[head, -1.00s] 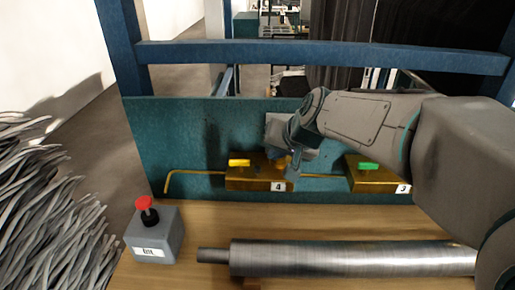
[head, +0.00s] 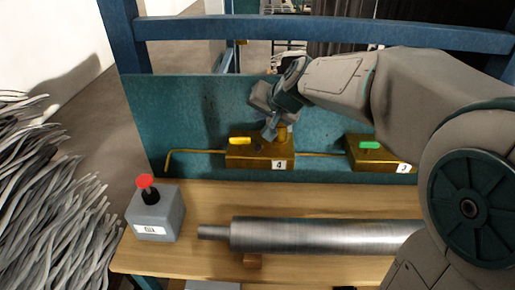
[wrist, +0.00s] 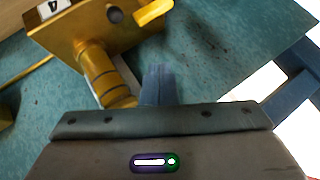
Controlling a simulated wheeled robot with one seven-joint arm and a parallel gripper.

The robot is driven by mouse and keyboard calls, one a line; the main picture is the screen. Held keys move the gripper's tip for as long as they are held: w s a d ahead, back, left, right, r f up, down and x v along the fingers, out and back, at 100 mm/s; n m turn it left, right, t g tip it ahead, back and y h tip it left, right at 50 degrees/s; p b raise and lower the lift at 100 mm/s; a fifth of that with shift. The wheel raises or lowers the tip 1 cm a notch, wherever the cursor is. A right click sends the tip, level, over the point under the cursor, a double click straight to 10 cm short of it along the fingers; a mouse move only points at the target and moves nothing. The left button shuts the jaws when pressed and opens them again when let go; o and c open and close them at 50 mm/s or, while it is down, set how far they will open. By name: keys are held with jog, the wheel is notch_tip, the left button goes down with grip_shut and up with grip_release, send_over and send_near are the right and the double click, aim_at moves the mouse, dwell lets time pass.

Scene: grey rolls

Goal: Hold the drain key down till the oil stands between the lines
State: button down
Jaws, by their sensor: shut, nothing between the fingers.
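A brass block labelled 4 (head: 259,152) sits against the teal panel, with a yellow key (head: 240,140) on its left top. A brass cylinder (head: 282,134) stands at its right; it also shows in the wrist view (wrist: 104,74). A second brass block labelled 3 (head: 380,156) carries a green key (head: 369,145). My gripper (head: 268,132) is shut and empty, its tips at the top of block 4, right of the yellow key. In the wrist view my closed fingers (wrist: 159,84) are beside the cylinder. Contact is unclear. I cannot make out any oil or lines.
A grey box with a red button (head: 146,182) stands at the left of the wooden bench. A steel roll (head: 320,235) lies along the front. A thin brass pipe (head: 195,151) runs along the panel (head: 180,110). Grey strands are heaped at far left.

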jog(key=b, duration=0.4)
send_over(258, 147)
jog(key=f, duration=0.5)
jog(key=shift+s+d+f, duration=0.2)
jog(key=shift+d+f, duration=0.05)
jog(key=shift+f+b, duration=0.6)
jog(key=shift+f, duration=0.05)
jog(key=shift+f, duration=0.1)
dwell(0.7)
jog(key=shift+f+b, duration=0.3)
jog(key=shift+b, duration=0.25)
jog(key=shift+f+b, duration=0.5)
jog(key=shift+b, duration=0.05)
dwell(1.6)
jog(key=shift+r, duration=0.1)
dwell(0.4)
jog(key=shift+r+p, duration=0.65)
jog(key=shift+r, duration=0.2)
